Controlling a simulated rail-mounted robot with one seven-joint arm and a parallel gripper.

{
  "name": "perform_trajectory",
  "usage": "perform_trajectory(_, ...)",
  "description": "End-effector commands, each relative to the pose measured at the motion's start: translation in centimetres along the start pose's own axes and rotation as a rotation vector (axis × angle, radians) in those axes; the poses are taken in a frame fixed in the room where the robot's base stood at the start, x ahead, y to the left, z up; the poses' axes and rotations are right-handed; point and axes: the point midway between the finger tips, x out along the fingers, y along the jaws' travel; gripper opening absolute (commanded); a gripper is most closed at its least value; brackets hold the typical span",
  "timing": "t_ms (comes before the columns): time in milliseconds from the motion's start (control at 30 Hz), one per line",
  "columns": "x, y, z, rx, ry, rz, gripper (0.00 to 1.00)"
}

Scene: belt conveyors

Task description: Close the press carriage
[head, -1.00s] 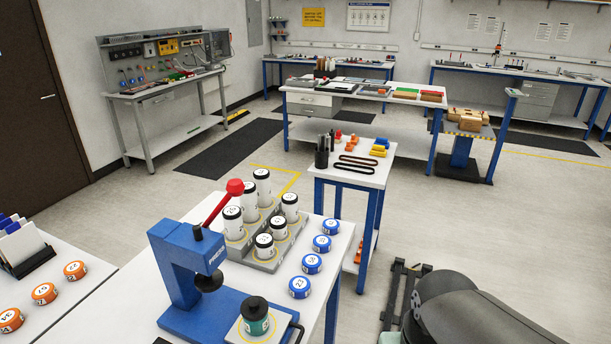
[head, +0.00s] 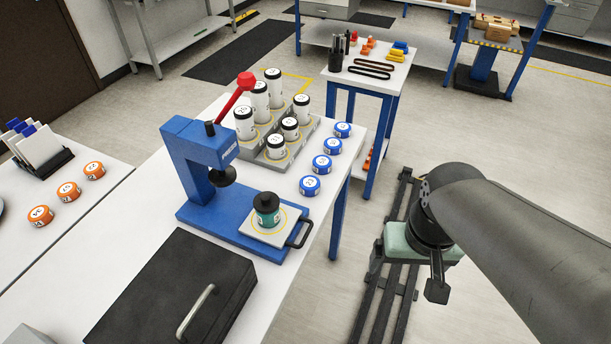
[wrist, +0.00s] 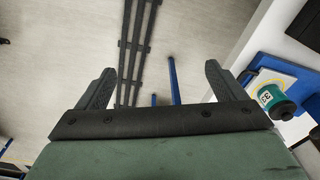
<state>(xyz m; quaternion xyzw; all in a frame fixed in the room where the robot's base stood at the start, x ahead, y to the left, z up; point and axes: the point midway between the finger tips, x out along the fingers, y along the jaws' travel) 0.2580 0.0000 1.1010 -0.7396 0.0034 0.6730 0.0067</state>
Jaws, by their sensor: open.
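The blue press (head: 190,165) with a red-knobbed lever stands on the white table in the head view. Its carriage, a pale plate (head: 253,230) with a yellow ring and a black handle (head: 301,234), sits out in front of the press head. A teal container with a black top (head: 267,210) stands upright on the plate; it also shows at the right of the wrist view (wrist: 270,98). My gripper (wrist: 155,85) is open and empty, with its fingers wide apart. In the head view it hangs right of the table, apart from the handle.
A grey rack (head: 262,157) of white bottles with black caps stands behind the press, with several blue discs (head: 321,163) beside it. A black case (head: 175,285) lies in front. Orange discs (head: 69,191) are at left. Floor rails (head: 378,300) run beneath my arm.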

Motion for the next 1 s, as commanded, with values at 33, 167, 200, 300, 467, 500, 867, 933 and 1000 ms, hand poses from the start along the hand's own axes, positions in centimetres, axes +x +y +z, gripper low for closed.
perform_trajectory(33, 0.3, -0.1, -0.1, 0.024, -0.003, -0.010, 0.75)
perform_trajectory(167, 2.2, -1.5, -0.9, 0.307, -0.045, -0.116, 0.39)
perform_trajectory(200, 3.0, -2.1, -1.6, 0.459, -0.074, -0.169, 0.28)
perform_trajectory(300, 4.8, -3.8, -3.7, 0.891, -0.176, -0.305, 0.00)
perform_trajectory(467, 6.5, -5.3, -7.6, 1.492, -0.372, -0.463, 0.00)
perform_trajectory(500, 6.7, -5.4, -8.4, 1.599, -0.414, -0.489, 0.00)
perform_trajectory(867, 8.6, -7.1, -10.6, 1.841, -0.524, -0.541, 0.00)
perform_trajectory(933, 9.8, -8.0, -10.7, 1.841, -0.525, -0.539, 0.00)
perform_trajectory(1000, 11.1, -8.8, -10.8, 1.841, -0.524, -0.537, 0.00)
